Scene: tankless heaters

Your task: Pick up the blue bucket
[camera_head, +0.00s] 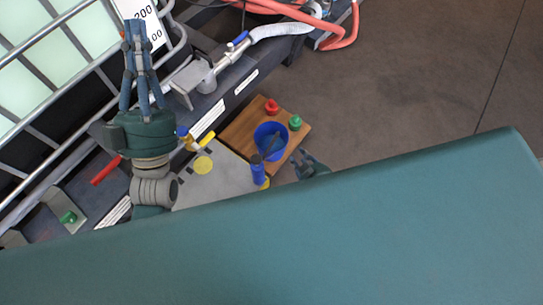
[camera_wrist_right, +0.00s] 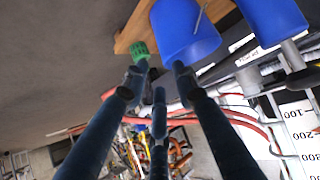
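The blue bucket (camera_head: 264,133) stands on a wooden board (camera_head: 237,131) in the middle of the head view. In the right wrist view the bucket (camera_wrist_right: 184,32) is at the top, just beyond my fingertips. My right gripper (camera_head: 308,166) is beside the board, to the lower right of the bucket, partly hidden by my teal body. In the right wrist view the right gripper (camera_wrist_right: 158,75) has its fingers spread, with nothing between them. My left gripper (camera_head: 135,35) is far to the upper left, away from the bucket; its finger opening is unclear.
A red item (camera_head: 271,106) and a green item (camera_head: 295,123) sit on the board near the bucket. A blue cylinder (camera_head: 257,173) stands close in front of it. Pipes and a caged tank (camera_head: 30,60) fill the left. Open floor (camera_head: 430,70) lies right.

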